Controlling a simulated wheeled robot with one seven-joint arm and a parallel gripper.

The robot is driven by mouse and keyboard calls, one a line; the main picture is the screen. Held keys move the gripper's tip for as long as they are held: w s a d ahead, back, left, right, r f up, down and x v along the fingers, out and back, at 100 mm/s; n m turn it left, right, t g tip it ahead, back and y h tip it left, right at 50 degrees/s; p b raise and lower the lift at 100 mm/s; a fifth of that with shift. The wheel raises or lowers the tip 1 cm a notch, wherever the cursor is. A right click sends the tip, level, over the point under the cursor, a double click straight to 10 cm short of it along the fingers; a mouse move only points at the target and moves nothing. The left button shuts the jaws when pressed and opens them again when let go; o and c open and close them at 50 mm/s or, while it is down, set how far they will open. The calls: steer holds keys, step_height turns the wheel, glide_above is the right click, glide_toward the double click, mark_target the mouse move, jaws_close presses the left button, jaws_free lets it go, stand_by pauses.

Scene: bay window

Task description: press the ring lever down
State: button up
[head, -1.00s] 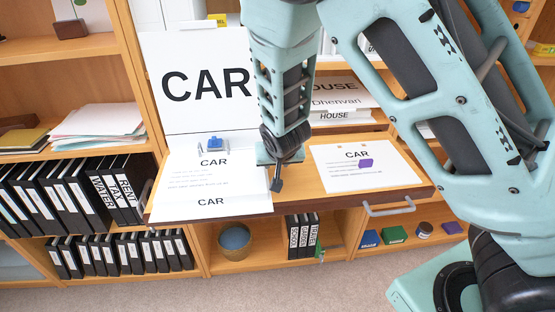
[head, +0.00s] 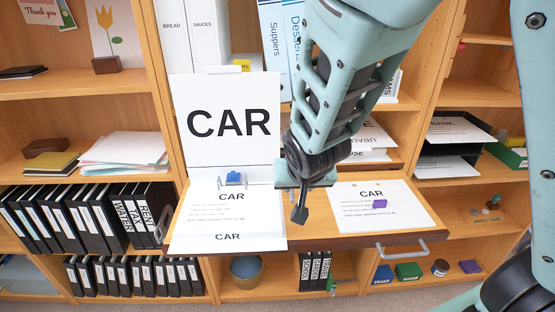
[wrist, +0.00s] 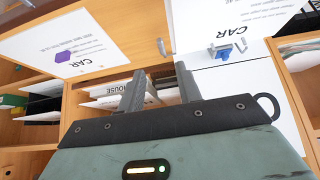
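An open binder marked CAR (head: 229,122) has its white lid upright and its lower page (head: 225,230) flat on a wooden pull-out board. A small blue piece (head: 233,177) with grey metal rings sits at the hinge; I take this as the ring lever, and its exact position is hard to tell. It also shows in the wrist view (wrist: 223,53), right of the fingers. My gripper (head: 299,214) hangs over the board, right of and nearer than the blue piece, apart from it. In the wrist view its two fingers (wrist: 160,82) are apart with nothing between them.
Another CAR sheet (head: 385,220) with a purple piece (head: 380,204) lies on the board's right. The board has a grey handle (head: 403,248). Shelves with black binders (head: 115,278), papers (head: 125,150) and white folders (head: 205,40) surround it.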

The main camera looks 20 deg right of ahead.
steer(key=shift+p+v, duration=0.35)
steer(key=shift+v, duration=0.75)
steer(key=s+a+f+n+g+y, duration=0.2)
steer(key=s+a+f+n+g, duration=0.15)
steer(key=s, duration=0.55)
steer(key=s+a+r+n+g, duration=0.2)
steer(key=s+r+n, duration=0.5)
steer(key=s, duration=0.5)
steer(key=shift+s+a+g, duration=0.2)
steer(key=shift+g, duration=0.45)
